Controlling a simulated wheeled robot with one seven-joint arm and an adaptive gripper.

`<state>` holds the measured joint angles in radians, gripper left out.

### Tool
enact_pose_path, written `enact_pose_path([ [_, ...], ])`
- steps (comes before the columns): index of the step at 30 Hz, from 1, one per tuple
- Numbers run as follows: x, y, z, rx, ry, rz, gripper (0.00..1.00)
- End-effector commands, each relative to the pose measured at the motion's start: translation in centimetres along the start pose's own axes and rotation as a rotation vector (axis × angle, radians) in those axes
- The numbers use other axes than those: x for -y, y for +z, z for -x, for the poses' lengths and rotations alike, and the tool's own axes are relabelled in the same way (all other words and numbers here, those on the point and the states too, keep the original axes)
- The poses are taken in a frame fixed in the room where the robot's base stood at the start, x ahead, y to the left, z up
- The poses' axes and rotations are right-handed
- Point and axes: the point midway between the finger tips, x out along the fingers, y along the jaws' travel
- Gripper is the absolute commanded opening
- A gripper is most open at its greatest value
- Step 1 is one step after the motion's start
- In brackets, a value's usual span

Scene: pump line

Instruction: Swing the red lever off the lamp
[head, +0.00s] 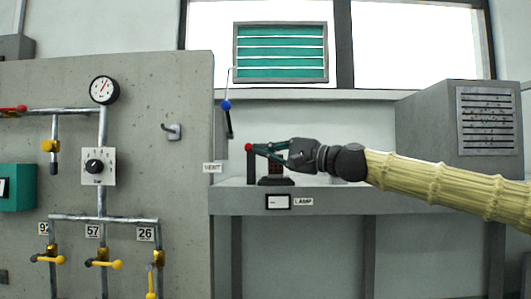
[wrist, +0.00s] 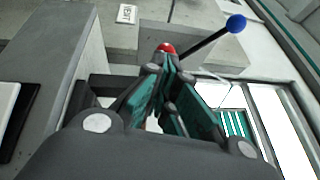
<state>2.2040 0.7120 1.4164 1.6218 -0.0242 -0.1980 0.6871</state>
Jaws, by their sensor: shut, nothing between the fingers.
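The red lever's ball (head: 249,147) tops a dark upright bar at the left end of the grey shelf. The ball also shows in the wrist view (wrist: 166,48), just beyond my fingertips. The dark lamp housing (head: 276,181) stands right of the bar, partly hidden behind my gripper. A LAMP label (head: 303,202) is on the shelf front. My gripper (head: 257,150) is shut and empty, pointing left. Its fingertips are right beside the red ball; I cannot tell whether they touch it. In the wrist view the closed fingers (wrist: 160,72) hide the bar below the ball.
A blue-knobbed lever (head: 226,105) hangs above the VENT label (head: 212,168); its knob also shows in the wrist view (wrist: 236,23). A concrete panel (head: 190,85) with pipes and valves stands left. A grey vented box (head: 425,125) is at the right. A green louvre (head: 280,52) hangs above.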

Motion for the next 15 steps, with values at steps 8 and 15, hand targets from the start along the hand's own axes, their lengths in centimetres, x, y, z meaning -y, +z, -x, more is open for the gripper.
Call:
enact_pose_path([
  [8,-0.2,-1.9,2.6,-0.003,-0.003,-0.001,0.00],
  [15,-0.3,-1.8,7.0,0.000,-0.002,0.002,0.00],
])
